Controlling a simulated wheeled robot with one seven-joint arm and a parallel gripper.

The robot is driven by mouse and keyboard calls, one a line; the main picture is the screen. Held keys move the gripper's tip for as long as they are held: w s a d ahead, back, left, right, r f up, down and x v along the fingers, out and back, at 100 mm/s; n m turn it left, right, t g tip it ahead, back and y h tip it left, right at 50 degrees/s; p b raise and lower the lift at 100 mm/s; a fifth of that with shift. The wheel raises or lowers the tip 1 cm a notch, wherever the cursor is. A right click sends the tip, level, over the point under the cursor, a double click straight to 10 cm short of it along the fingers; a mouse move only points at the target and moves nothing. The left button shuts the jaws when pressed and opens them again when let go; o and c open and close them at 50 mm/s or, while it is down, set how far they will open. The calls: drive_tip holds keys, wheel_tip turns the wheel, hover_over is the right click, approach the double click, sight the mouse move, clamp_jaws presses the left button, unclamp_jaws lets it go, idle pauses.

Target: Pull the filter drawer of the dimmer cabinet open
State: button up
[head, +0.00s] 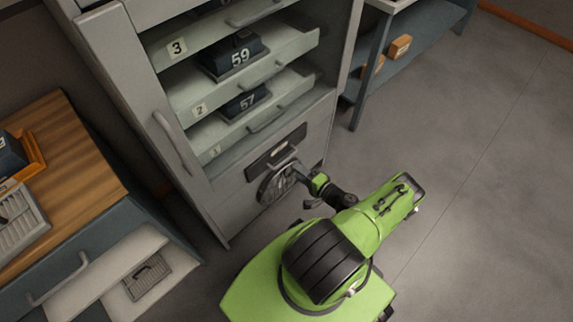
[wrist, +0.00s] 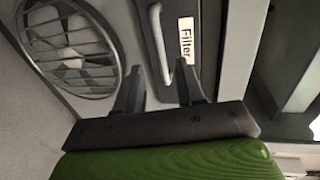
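The filter drawer's dark front (head: 262,161) is low on the grey dimmer cabinet (head: 225,205), and it looks shut. In the wrist view the dark drawer front (wrist: 205,62) carries a white "Filter" label (wrist: 186,41) and a pale bar handle (wrist: 156,42). My gripper (wrist: 160,88) is open, its two dark fingers apart and pointing at the drawer front. The near end of the handle appears between the fingers; I cannot tell whether they touch it. In the head view my gripper (head: 299,172) is at the cabinet's lower front, its fingertips hard to make out.
A round fan grille (head: 277,186) sits just below the drawer. Above are open shelves with units marked 59 (head: 240,57) and 57 (head: 247,102). A wooden-topped bench (head: 75,150) with an open drawer (head: 110,265) stands left. Floor (head: 460,200) at right is clear.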

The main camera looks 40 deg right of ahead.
sight(285, 162)
drive_tip(key=b+x, duration=0.1)
drive_tip(key=x, duration=0.6)
drive_tip(key=shift+d+b, duration=0.1)
drive_tip(key=shift+b, duration=0.2)
drive_tip(key=shift+c, duration=0.4)
clamp_jaws()
